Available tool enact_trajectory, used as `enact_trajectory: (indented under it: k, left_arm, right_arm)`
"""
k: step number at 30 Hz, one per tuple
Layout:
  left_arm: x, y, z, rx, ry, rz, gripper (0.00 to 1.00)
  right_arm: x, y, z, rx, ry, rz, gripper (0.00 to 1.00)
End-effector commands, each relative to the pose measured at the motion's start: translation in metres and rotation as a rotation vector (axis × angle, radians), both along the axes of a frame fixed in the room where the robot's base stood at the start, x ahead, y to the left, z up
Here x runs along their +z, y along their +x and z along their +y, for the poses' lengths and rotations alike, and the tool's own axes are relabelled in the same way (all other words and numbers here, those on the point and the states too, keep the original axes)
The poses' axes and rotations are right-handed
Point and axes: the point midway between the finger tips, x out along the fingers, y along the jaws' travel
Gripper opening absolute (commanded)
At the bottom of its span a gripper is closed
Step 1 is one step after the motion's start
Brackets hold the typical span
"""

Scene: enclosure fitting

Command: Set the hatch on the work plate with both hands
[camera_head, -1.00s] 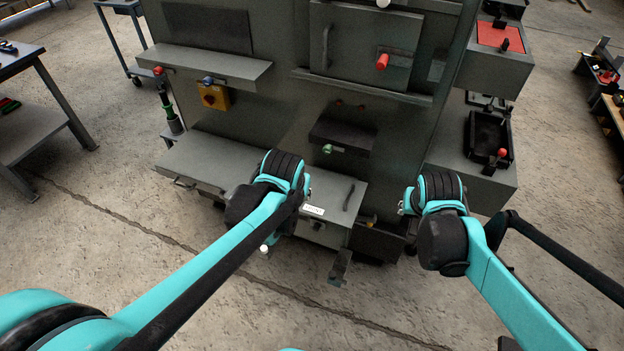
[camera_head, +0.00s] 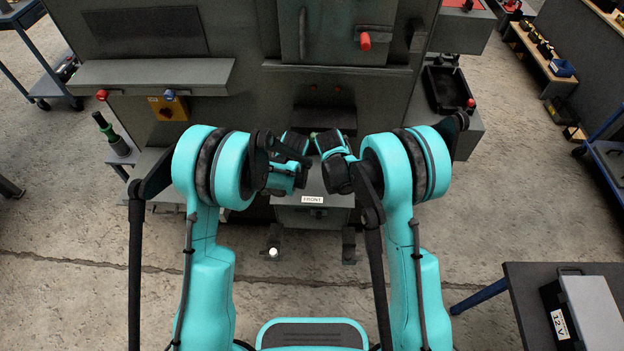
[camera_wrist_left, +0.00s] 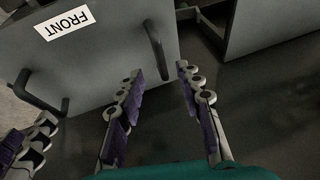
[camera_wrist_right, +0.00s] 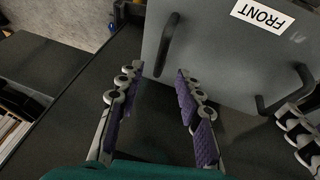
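The hatch appears as a grey panel (camera_head: 315,187) with a white FRONT label and two black bar handles; its middle is partly hidden by my arms in the head view. In the left wrist view my left gripper (camera_wrist_left: 160,70) is open, with one handle (camera_wrist_left: 157,46) just ahead between its fingertips. In the right wrist view my right gripper (camera_wrist_right: 160,70) is open, with the other handle (camera_wrist_right: 167,42) just ahead between its fingertips. Neither gripper is closed on a handle. I cannot tell which surface is the work plate.
A large grey cabinet stands behind, with a shelf (camera_head: 150,73) at left and a red knob (camera_head: 365,41). A black tray (camera_head: 449,92) is at right. A dark table with a 12 V box (camera_head: 590,312) stands at the lower right. The floor at left front is clear.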

Motion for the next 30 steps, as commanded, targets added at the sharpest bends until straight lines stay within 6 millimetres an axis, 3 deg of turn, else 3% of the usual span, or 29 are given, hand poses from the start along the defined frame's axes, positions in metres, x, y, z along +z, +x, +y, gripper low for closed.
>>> enact_trajectory:
  k: [5, 18, 30]
  left_arm:
    - [-0.007, 0.003, 0.002, 0.001, 0.0, 0.0, 0.36]
    - [-0.062, 0.027, 0.012, 0.001, 0.0, 0.0, 0.36]
    - [-0.07, 0.031, 0.013, 0.0, 0.0, 0.0, 0.36]
  right_arm:
    - [-0.007, 0.003, -0.001, 0.0, 0.0, 0.0, 0.36]
    - [-0.062, 0.026, -0.014, 0.0, 0.001, 0.0, 0.36]
    - [-0.07, 0.029, -0.015, 0.001, 0.001, 0.0, 0.36]
